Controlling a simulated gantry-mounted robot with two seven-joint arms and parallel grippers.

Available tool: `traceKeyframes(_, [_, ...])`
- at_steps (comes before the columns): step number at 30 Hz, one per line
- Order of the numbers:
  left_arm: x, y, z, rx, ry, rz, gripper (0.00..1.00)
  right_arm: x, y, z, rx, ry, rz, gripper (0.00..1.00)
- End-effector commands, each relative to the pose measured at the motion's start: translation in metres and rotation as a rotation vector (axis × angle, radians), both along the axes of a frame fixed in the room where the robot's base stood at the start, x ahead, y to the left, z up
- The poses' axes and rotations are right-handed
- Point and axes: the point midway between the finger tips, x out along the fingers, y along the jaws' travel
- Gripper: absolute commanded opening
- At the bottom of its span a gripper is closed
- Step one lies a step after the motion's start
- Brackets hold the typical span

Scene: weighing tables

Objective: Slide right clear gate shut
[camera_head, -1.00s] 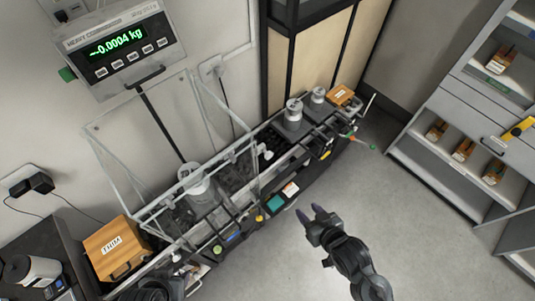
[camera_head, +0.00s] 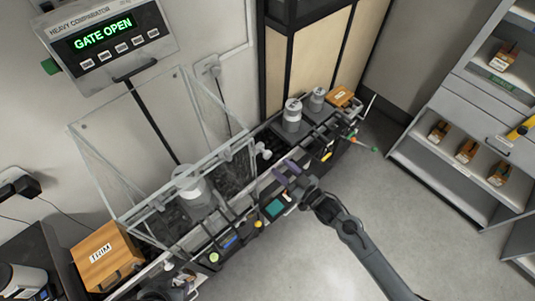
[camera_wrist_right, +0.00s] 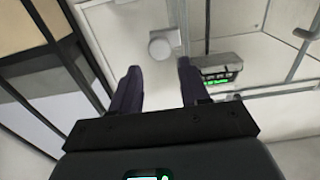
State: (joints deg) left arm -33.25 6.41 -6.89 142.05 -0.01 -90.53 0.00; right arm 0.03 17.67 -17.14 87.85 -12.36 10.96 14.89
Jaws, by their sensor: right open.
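The clear draft shield (camera_head: 110,182) stands around the weighing platform, with a metal weight (camera_head: 190,185) inside it. Its right clear gate (camera_head: 226,108) is a thin pane in a pale frame; its exact slide position is hard to make out. A pale round knob (camera_head: 263,152) shows by that side, and a similar round knob (camera_wrist_right: 160,46) appears ahead of the fingers in the right wrist view. My right gripper (camera_head: 286,172) is open and empty, just right of the knob in the head view. The display (camera_head: 103,33) reads "GATE OPEN".
Two metal weights (camera_head: 292,115) (camera_head: 317,98) and a wooden box (camera_head: 341,97) stand at the bench's far end. A TRIM box (camera_head: 104,256) sits at the near left. Small items line the bench's front rail. A shelf unit (camera_head: 450,150) stands right, beyond clear floor (camera_head: 400,220).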

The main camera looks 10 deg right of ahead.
Motion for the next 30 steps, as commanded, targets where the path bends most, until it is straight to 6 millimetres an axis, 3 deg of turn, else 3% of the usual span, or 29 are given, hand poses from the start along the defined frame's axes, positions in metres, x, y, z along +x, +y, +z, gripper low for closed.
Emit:
traceKeyframes(6, [0.000, 0.001, 0.007, 0.005, -0.002, -0.004, 0.43, 0.033, 0.019, 0.002, 0.001, -0.002, -0.001, 0.45])
traceKeyframes(15, [0.000, 0.003, 0.011, 0.013, -0.002, -0.009, 0.43, 0.063, 0.038, 0.001, 0.001, 0.000, -0.001, 0.45])
traceKeyframes(28, [0.000, 0.002, 0.011, 0.008, -0.002, -0.005, 0.43, 0.069, 0.041, 0.000, 0.000, 0.000, 0.000, 0.45])
traceKeyframes(30, [0.000, 0.001, 0.011, 0.005, -0.002, -0.004, 0.43, 0.069, 0.041, 0.000, 0.000, 0.000, 0.000, 0.38])
